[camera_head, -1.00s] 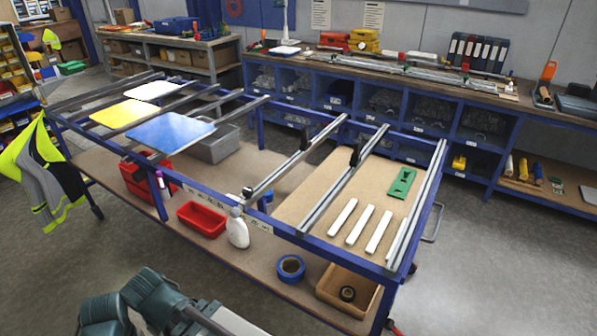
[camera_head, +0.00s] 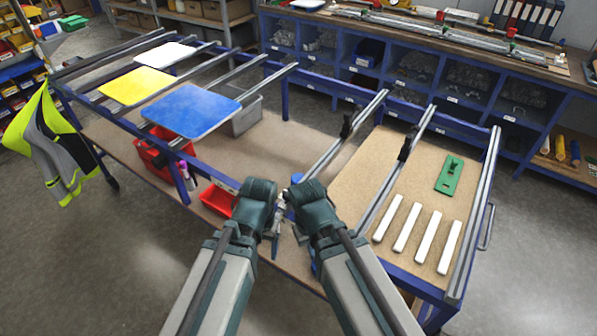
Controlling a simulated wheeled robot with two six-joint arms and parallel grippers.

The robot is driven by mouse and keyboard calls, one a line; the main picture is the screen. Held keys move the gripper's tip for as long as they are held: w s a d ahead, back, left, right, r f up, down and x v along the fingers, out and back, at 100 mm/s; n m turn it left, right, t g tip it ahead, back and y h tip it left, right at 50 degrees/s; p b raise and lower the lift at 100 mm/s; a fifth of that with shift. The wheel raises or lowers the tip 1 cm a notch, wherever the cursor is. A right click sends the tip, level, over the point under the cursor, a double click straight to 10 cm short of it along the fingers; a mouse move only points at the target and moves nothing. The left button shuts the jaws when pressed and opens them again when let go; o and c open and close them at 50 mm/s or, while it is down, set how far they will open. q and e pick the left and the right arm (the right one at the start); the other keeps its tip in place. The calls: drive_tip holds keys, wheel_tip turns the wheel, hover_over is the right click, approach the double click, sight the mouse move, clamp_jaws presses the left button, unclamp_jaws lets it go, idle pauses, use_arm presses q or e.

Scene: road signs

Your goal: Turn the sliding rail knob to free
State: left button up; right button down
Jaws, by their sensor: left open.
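Two metal rails cross the blue frame of the table, each with a black knob-like piece. One black knob (camera_head: 346,127) is on the left rail (camera_head: 367,113); the other black knob (camera_head: 405,150) is on the right rail (camera_head: 387,185). Their knob settings are too small to read. My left gripper (camera_head: 271,242) is at the table's front edge, open, with nothing seen between its fingers. My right gripper (camera_head: 300,236) is close beside it, mostly hidden by its own wrist. Both are nearer to me than the knobs and apart from them.
Blue (camera_head: 191,111), yellow (camera_head: 137,86) and white sign plates (camera_head: 166,54) lie on the left rails. White bars (camera_head: 407,226) and a green piece (camera_head: 449,175) lie on the right board. A red bin (camera_head: 217,198) sits on the lower shelf.

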use_arm(q)
drive_tip(key=w+a+r+n+p, duration=0.1)
drive_tip(key=w+a+r+p, duration=0.15)
drive_tip(key=r+p, duration=0.35)
drive_tip(key=w+a+r+n+p, duration=0.1)
drive_tip(key=a+r+p, duration=0.2)
drive_tip(key=r+p, duration=0.35)
wheel_tip(320, 180, up, 8)
drive_tip(key=m+h+p, duration=0.1)
drive_tip(key=m+p, duration=0.4)
drive_tip(key=m, duration=1)
hover_over(289, 192)
drive_tip(key=shift+f, duration=0.15)
use_arm(e)
wheel_tip(289, 192, up, 20)
use_arm(q)
drive_tip(key=shift+f, duration=0.1)
use_arm(e)
drive_tip(key=shift+s, duration=0.1)
use_arm(q)
wheel_tip(289, 192, down, 14)
drive_tip(key=b, duration=1.4)
drive_tip(key=shift+r, duration=0.2)
use_arm(e)
wheel_tip(289, 192, down, 14)
drive_tip(key=shift+r, duration=0.2)
use_arm(q)
clamp_jaws()
